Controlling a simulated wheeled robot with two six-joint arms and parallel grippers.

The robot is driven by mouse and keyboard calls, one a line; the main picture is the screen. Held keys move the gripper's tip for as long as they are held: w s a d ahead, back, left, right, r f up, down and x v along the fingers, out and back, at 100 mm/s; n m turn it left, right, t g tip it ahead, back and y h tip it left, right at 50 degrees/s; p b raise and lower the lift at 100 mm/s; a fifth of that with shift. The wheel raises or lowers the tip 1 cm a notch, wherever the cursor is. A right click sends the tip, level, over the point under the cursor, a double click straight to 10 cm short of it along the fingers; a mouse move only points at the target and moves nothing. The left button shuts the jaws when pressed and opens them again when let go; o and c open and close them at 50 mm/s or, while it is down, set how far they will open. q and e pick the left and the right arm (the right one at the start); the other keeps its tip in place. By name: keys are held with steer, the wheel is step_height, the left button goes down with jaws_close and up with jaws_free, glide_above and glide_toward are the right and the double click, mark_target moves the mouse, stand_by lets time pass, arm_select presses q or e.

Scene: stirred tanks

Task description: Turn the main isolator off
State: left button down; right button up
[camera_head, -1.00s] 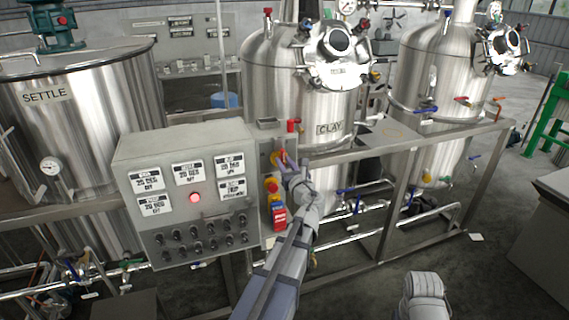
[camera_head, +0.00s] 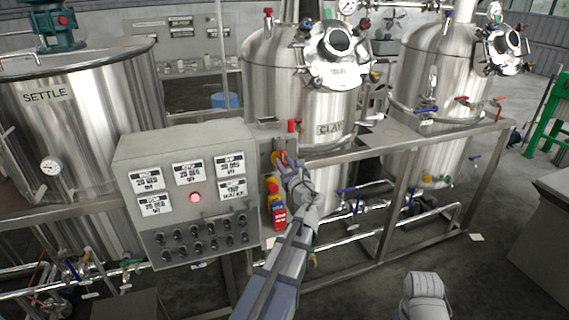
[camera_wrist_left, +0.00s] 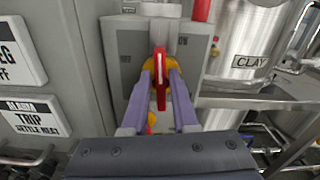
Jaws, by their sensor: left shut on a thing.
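The main isolator is a red handle (camera_wrist_left: 161,72) on a yellow disc (camera_wrist_left: 148,66), on a grey box (camera_wrist_left: 124,45) at the right side of the control panel. In the left wrist view the handle stands upright between my left gripper's fingers (camera_wrist_left: 161,92), which are shut on it. In the head view the isolator's red and yellow (camera_head: 278,158) show just beyond my left gripper (camera_head: 286,168), which partly hides them. My right gripper is not in view; a part of my right arm shows at the bottom right.
The grey control panel (camera_head: 185,150) with labels, a lit red lamp (camera_head: 195,198) and several knobs stands left of my arm. A red and yellow button (camera_head: 272,187) and a red tag (camera_head: 280,217) sit below the isolator. The CLAY tank (camera_head: 290,80) and steel frame stand behind.

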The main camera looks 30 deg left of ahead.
arm_select(q)
steer(key=n, duration=0.4)
steer(key=shift+s+a+f, duration=0.1)
steer(key=shift+s+f, duration=0.05)
steer(key=shift+s, duration=0.1)
steer(key=shift+s+a+f+n+b, duration=0.1)
steer(key=shift+f+n+b, duration=0.1)
steer(key=shift+n, duration=1.85)
steer(key=shift+s+a+f+n+b, duration=0.1)
steer(key=shift+f+n+b, duration=0.1)
steer(key=shift+n, duration=1.8)
steer(key=shift+s+f+n+b, duration=0.1)
steer(key=shift+f+n+b, duration=0.1)
steer(key=shift+n, duration=1.85)
steer(key=shift+w, duration=0.1)
steer(key=c, duration=0.9)
jaws_free()
steer(key=shift+o, duration=0.2)
steer(key=v, duration=0.7)
steer(key=shift+s+d, duration=0.25)
steer(key=shift+s, duration=0.05)
